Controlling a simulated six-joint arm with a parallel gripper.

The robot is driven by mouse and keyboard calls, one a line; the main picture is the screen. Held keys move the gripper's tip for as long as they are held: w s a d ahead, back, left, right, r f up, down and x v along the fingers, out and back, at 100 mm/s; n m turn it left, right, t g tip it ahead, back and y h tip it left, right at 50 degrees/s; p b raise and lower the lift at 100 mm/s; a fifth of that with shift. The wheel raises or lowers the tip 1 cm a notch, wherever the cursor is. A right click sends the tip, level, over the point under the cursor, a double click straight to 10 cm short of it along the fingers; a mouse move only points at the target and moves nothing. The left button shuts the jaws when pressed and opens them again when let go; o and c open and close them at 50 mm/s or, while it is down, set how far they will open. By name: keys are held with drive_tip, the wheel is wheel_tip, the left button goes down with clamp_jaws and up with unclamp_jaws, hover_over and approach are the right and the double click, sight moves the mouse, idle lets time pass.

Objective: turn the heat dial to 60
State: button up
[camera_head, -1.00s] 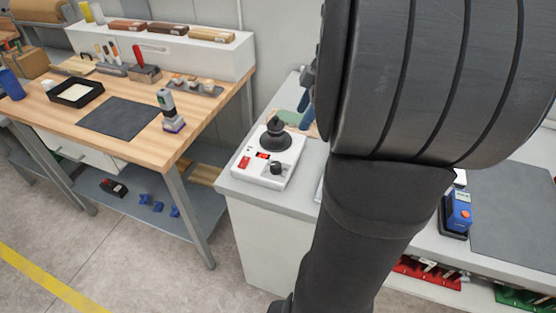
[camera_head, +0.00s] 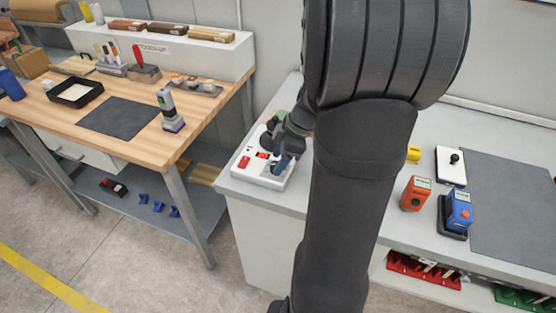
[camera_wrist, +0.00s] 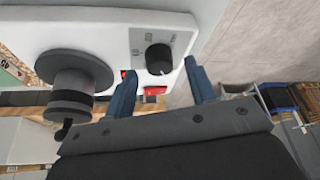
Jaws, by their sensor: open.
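The white control box (camera_head: 245,174) stands on the grey bench's left corner. Its heat dial, a black round knob with a pale pointer mark (camera_wrist: 159,58), shows in the wrist view; its scale marks are too small to read. In the head view my gripper (camera_head: 282,163) covers the dial. In the wrist view my gripper (camera_wrist: 160,68) is open, with one blue finger on each side of the knob in the picture. I cannot tell whether they touch it. A red switch (camera_wrist: 155,90) and a small red display (camera_wrist: 124,74) sit beside the dial.
A black stepped round part (camera_wrist: 75,80) stands on the box close to my left finger. On the bench to the right are an orange device (camera_head: 416,193), a blue device (camera_head: 459,210) and a grey mat (camera_head: 515,210). A wooden workbench (camera_head: 200,115) stands left across a gap.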

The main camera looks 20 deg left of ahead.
drive_tip(key=shift+s+a+f, duration=0.1)
drive_tip(key=shift+a+f, duration=0.15)
drive_tip(key=shift+f, duration=0.3)
drive_tip(key=c, duration=1)
drive_tip(key=shift+o, duration=0.2)
drive_tip(key=shift+m, duration=0.3)
